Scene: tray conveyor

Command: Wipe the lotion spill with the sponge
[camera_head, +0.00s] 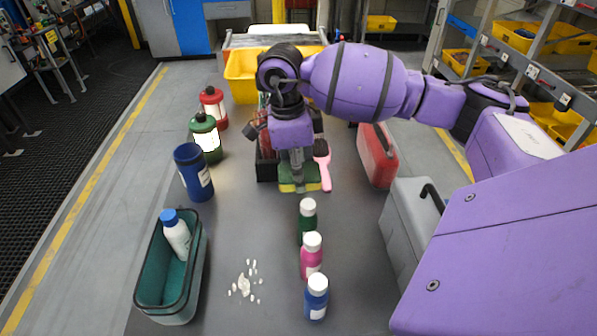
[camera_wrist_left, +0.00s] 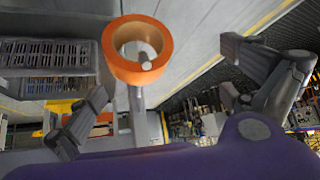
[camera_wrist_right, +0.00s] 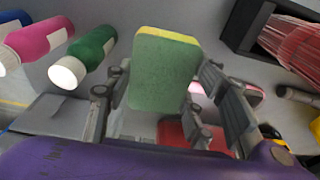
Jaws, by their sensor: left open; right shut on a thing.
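The lotion spill (camera_head: 244,284) is a patch of white blobs on the grey table, near the front middle. The sponge (camera_head: 312,178), green with a yellow layer, is in my right gripper (camera_head: 298,172), behind the bottles in the head view. In the right wrist view the sponge (camera_wrist_right: 164,70) stands between the fingers of the right gripper (camera_wrist_right: 160,112), which is shut on it. I cannot tell whether the sponge touches the table. My left gripper (camera_wrist_left: 150,105) is open and empty in the left wrist view. It is not in the head view.
Green (camera_head: 307,217), pink (camera_head: 311,257) and blue (camera_head: 316,298) bottles stand right of the spill. A teal-lined bin (camera_head: 200,270) with a white bottle (camera_head: 176,236) is left. A grey toolbox (camera_head: 405,232) and red case (camera_head: 378,158) line the right. A pink brush (camera_head: 325,170) lies behind.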

